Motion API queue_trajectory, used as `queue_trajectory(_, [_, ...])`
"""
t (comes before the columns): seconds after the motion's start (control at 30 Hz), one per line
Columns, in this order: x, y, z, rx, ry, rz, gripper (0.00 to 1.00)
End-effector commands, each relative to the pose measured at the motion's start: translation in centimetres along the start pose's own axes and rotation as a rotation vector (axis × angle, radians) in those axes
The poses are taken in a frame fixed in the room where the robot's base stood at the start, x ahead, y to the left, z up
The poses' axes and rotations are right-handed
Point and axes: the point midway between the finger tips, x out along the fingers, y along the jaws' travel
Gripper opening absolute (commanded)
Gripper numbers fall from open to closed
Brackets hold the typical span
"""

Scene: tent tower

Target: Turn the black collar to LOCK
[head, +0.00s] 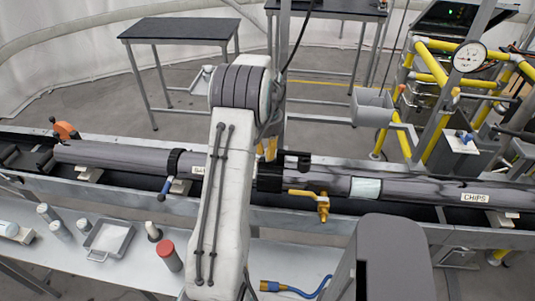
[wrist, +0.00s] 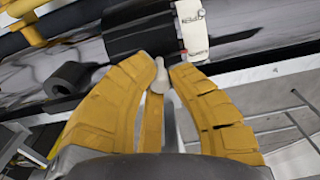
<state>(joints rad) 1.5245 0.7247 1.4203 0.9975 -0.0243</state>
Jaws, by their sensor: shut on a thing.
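The black collar (wrist: 138,28) wraps the grey tube in the wrist view. A pale band (wrist: 192,28) with small lettering lies against its right side; I cannot read the words surely. In the head view the collar (head: 270,178) shows just right of my arm. My gripper (wrist: 160,72) has its yellow fingers closed on a pale, round-ended handle (wrist: 159,80) at the collar's lower edge. Whether the handle joins the collar is hard to see. In the head view my gripper (head: 268,150) is mostly hidden behind my arm.
The long grey tube (head: 410,190) lies in a trough across the view. A brass valve (head: 322,205) with a yellow lever is to the right of the collar. A second black ring with a blue lever (head: 166,186) is to the left. A bench (head: 75,265) with bottles and a tray is in front.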

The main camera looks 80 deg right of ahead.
Motion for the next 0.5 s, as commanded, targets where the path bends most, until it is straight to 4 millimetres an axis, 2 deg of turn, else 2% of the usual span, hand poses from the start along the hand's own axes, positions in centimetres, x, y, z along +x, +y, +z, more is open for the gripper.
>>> queue_trajectory(0.13, [0.02, -0.03, -0.84, -0.001, 0.007, 0.000, 0.00])
queue_trajectory(0.5, [0.13, -0.01, -1.36, -0.001, 0.008, 0.000, 0.00])
